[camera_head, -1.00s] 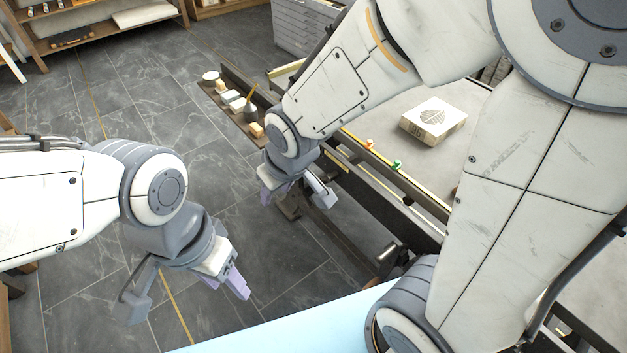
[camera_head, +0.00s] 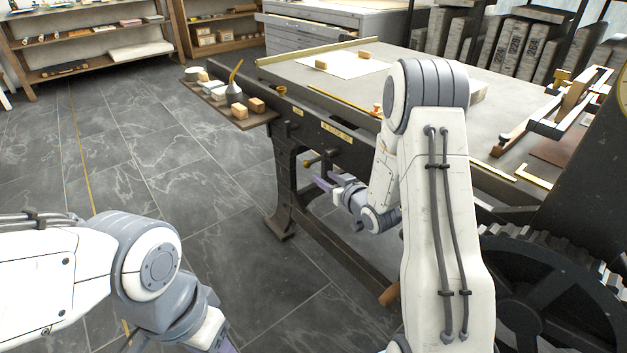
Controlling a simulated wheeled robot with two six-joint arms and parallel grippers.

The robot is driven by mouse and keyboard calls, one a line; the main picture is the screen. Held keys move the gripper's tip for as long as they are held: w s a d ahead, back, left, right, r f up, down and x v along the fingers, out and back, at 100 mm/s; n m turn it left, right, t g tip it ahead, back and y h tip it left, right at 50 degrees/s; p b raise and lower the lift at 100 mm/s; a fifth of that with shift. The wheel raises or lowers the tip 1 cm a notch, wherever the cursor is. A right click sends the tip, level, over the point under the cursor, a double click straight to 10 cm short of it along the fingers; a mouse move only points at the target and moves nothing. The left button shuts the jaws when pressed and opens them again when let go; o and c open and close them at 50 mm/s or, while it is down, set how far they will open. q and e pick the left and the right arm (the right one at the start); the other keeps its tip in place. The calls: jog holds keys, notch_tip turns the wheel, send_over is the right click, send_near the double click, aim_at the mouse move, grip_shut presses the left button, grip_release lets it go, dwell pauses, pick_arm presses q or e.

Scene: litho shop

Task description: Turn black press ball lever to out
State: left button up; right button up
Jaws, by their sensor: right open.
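The black press (camera_head: 300,215) has a stone bed with dark side rails. Under its near rail a small brass ball (camera_head: 308,163) sits on the end of a short dark lever, on the left side of the frame. My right gripper (camera_head: 322,182) is open and points left, just below and right of the ball in the picture. I see no contact between them; the depth gap is hard to judge. My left gripper (camera_head: 220,345) is at the bottom edge with its fingertips cut off, well away from the press.
A wooden shelf board (camera_head: 232,112) with blocks and an oil can juts from the press's left end. A large dark gear wheel (camera_head: 545,300) stands at lower right. A wooden handle (camera_head: 389,294) is low beside my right arm. Tiled floor at left is clear.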

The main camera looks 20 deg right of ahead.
aim_at(314, 160)
jog(key=w+t, duration=0.1)
jog(key=w, duration=0.1)
jog(key=w+r+t+y+b, duration=0.1)
jog(key=w, duration=0.2)
jog(key=w+a, duration=0.1)
jog(key=w, duration=0.1)
jog(key=shift+w+r+t+y, duration=0.2)
jog(key=shift+t+y, duration=0.1)
jog(key=shift+t, duration=0.1)
grip_shut()
dwell(1.3)
